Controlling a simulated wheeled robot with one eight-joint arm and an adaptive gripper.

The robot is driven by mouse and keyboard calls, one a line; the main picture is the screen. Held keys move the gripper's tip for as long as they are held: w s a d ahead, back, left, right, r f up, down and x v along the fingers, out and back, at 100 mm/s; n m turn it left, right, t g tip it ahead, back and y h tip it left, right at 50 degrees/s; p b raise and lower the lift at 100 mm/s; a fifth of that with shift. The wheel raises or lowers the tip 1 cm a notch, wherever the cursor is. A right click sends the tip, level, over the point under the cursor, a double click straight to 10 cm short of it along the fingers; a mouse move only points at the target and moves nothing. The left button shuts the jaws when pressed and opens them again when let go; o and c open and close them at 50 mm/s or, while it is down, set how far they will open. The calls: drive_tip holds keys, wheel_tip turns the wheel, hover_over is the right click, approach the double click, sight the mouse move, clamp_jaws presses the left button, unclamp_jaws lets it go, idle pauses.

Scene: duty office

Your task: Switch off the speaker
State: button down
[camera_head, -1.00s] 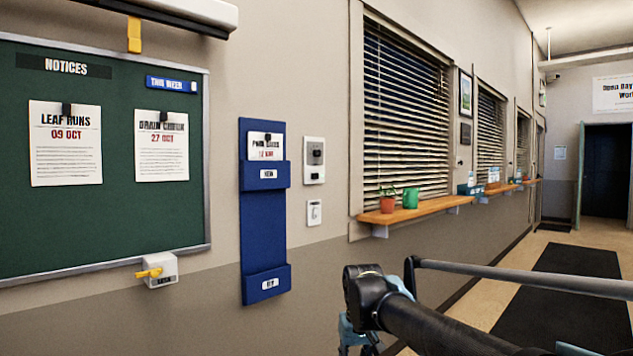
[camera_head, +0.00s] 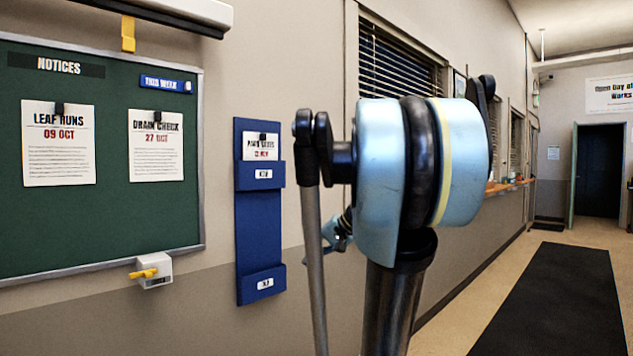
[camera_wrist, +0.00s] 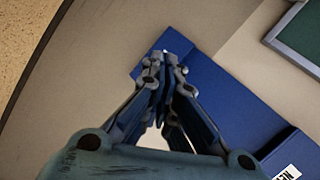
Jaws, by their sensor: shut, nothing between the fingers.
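No thing in view is clearly a speaker. A white wall box with a yellow lever (camera_head: 150,270) sits below the green notice board; its label is too small to read. The wall plate with a dark knob and the small plate below it, seen earlier right of the blue rack, are now hidden behind my arm. My gripper (camera_wrist: 168,78) is shut and empty in the wrist view. Its fingertips overlap the end of the blue rack (camera_wrist: 222,92) there; contact cannot be told. In the head view my gripper is mostly hidden behind my arm.
The blue wall rack (camera_head: 258,220) hangs right of the notice board (camera_head: 105,225). Windows with blinds (camera_head: 400,62) and a wooden sill (camera_head: 505,185) line the wall further right. A dark floor mat (camera_head: 545,300) runs along the open corridor to a doorway (camera_head: 598,170).

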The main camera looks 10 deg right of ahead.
sight(312, 176)
drive_tip(key=w+d+r+m+t+y, duration=0.2)
drive_tip(key=w+d+r+t, duration=0.2)
drive_tip(key=w+d+r, duration=0.4)
drive_tip(key=w+d+r+m+t+y, duration=0.2)
drive_tip(key=w+d+r, duration=0.6)
drive_tip(key=w+r, duration=0.6)
drive_tip(key=w+m+t, duration=0.1)
drive_tip(key=w+t, duration=0.1)
drive_tip(key=shift+w+r+y, duration=0.25)
drive_tip(key=shift+w+y, duration=0.05)
drive_tip(key=shift+d, duration=0.1)
drive_tip(key=x, duration=1.4)
